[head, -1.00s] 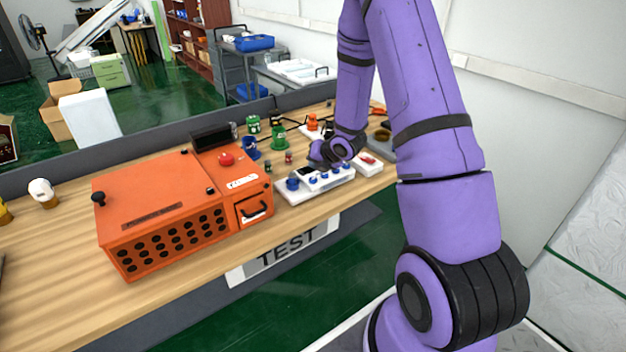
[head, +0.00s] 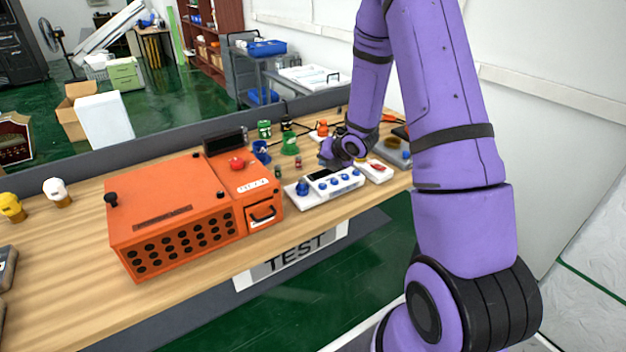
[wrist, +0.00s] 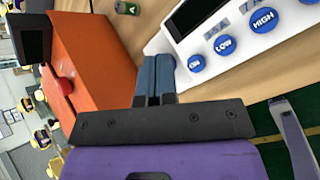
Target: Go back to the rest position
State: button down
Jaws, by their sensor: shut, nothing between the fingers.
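My gripper (wrist: 155,80) shows in the wrist view with its two grey-blue fingers together and nothing between them. Its fingertips are over the edge of a white panel (wrist: 180,60) with blue LOW and HIGH buttons; I cannot tell whether they touch it. In the head view my purple arm reaches down to the table, and its end is above the far side of the white button panel (head: 325,187). The fingers are hidden there behind the wrist.
An orange machine (head: 170,205) with a red button (head: 236,163) stands left of the panel. Green bottles (head: 289,144), a blue cup (head: 261,152) and a white box with a red item (head: 376,170) stand close to the arm.

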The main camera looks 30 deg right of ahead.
jog(key=shift+r, duration=0.15)
jog(key=s+a+r+m+g+h, duration=0.1)
jog(key=s+a+r+m, duration=0.15)
jog(key=r+m, duration=0.35)
jog(key=s+a+r+m+h, duration=0.1)
jog(key=s+r+m, duration=0.25)
jog(key=r, duration=0.55)
jog(key=s+a+r+m+g+h, duration=0.1)
jog(key=s+a+r+m, duration=0.1)
jog(key=s+r+m, duration=0.4)
jog(key=s+a+r+m, duration=0.3)
jog(key=s+m, duration=0.1)
jog(key=s, duration=0.3)
jog(key=s+a+r+m+g+y, duration=0.1)
jog(key=s+a+r+m, duration=0.2)
jog(key=s, duration=0.5)
jog(key=s+a+r+m+g, duration=0.1)
jog(key=s+a+r+m, duration=0.3)
jog(key=s+m, duration=0.2)
jog(key=shift+s+a+y, duration=0.25)
jog(key=shift+s+y, duration=0.15)
jog(key=shift+s, duration=0.25)
